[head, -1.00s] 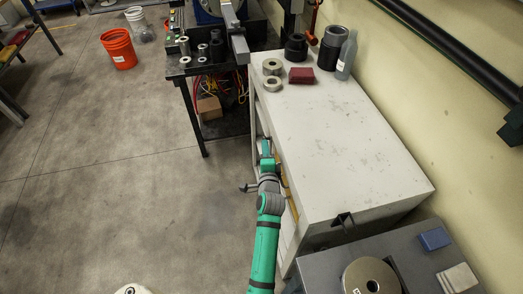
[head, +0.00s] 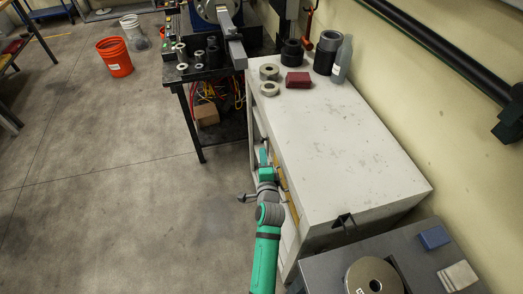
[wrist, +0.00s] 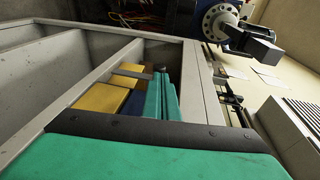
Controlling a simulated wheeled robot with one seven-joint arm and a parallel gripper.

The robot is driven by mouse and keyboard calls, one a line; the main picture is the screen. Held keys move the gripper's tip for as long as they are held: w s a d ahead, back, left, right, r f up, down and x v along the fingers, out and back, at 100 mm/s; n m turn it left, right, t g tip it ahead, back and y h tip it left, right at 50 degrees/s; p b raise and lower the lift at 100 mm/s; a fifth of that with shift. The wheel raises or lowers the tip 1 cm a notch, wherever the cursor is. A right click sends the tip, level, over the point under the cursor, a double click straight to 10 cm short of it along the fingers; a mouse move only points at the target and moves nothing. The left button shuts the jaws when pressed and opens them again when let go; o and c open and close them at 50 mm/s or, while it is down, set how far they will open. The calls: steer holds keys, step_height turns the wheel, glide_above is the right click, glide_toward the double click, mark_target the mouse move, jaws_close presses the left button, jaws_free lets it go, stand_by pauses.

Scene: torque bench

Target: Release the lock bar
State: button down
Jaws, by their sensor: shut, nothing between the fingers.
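My gripper (head: 264,157) is shut and empty, low beside the left side of the white cabinet (head: 335,140). In the wrist view its green fingers (wrist: 161,98) lie together in front of the cabinet's open front, near a pale upright frame post (wrist: 205,95). A short grey bar (wrist: 132,72) runs toward the fingertips, above yellow boxes (wrist: 103,97) inside. I cannot tell whether this is the lock bar or whether the fingers touch it. The fingers hide part of the opening.
A black bench (head: 215,68) with metal sleeves stands beyond the cabinet. Rings, a red block (head: 298,79) and a bottle (head: 343,58) stand on the cabinet top. A grey table (head: 330,268) is at lower right. The floor on the left is clear up to an orange bucket (head: 115,57).

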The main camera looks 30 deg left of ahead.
steer(key=v, duration=0.9)
steer(key=shift+s+d, duration=0.2)
steer(key=shift+f, duration=0.1)
